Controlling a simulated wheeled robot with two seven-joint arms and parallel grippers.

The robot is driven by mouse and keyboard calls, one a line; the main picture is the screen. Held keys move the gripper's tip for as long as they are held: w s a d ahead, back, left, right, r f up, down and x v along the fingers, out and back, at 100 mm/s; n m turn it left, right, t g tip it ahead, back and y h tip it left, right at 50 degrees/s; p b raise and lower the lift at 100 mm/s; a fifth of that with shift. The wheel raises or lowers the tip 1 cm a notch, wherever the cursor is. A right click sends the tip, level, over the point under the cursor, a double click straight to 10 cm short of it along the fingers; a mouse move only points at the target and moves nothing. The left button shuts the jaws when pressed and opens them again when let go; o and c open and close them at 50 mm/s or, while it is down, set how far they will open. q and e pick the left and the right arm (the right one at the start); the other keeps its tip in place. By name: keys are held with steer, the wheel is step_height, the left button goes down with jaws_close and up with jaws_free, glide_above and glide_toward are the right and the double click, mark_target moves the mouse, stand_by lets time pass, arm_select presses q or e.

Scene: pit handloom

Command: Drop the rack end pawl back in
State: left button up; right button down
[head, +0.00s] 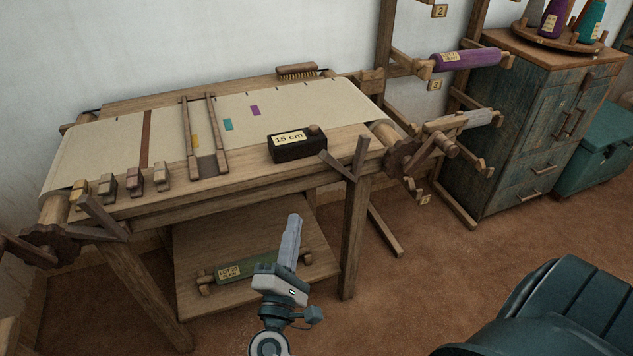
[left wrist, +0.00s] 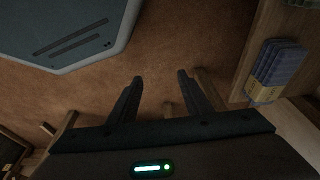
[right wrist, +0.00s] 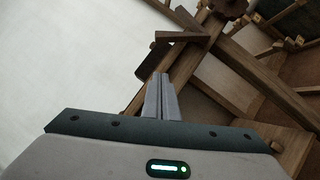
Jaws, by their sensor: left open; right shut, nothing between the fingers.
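I cannot tell for sure which part is the rack end pawl. A wooden rack (head: 384,35) with numbered tags stands behind the loom's right end, with brackets holding a purple roll (head: 468,59) and a grey roll (head: 472,118). A toothed wooden wheel (head: 404,157) with short wooden arms (head: 340,165) sits at the loom's right end. My right gripper (head: 293,218) is shut and empty, pointing up in front of the loom, apart from it. It also shows in the right wrist view (right wrist: 160,76), near wooden bars. My left gripper (left wrist: 160,76) is open and empty above the floor.
A black box marked 15 cm (head: 297,147) and several small wooden blocks (head: 108,187) sit on the loom's front beam. A green roll (head: 245,268) lies on the low shelf. A cabinet (head: 535,125) stands right. Brown floor (head: 390,300) is open in front.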

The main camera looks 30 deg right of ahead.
mark_target(337, 167)
arm_select(q)
steer(key=shift+r, duration=0.1)
arm_select(e)
steer(key=shift+s+r, duration=0.15)
steer(key=shift+r, duration=0.25)
steer(key=shift+d, duration=0.1)
arm_select(q)
step_height(337, 167, down, 12)
steer(key=p, duration=0.4)
steer(key=shift+s+a+r, duration=0.25)
steer(key=shift+s+a, duration=0.05)
steer(key=shift+s, duration=0.15)
arm_select(e)
steer(key=s+d+r+x, duration=0.1)
steer(key=s+x, duration=0.1)
steer(key=x, duration=1)
steer(key=shift+w+d+r, duration=0.15)
steer(key=shift+w+d, duration=0.15)
steer(key=shift+d, duration=0.25)
arm_select(q)
steer(key=shift+s+a, duration=0.1)
steer(key=shift+a, duration=0.05)
arm_select(e)
steer(key=shift+d+r, duration=0.1)
steer(key=shift+r, duration=0.05)
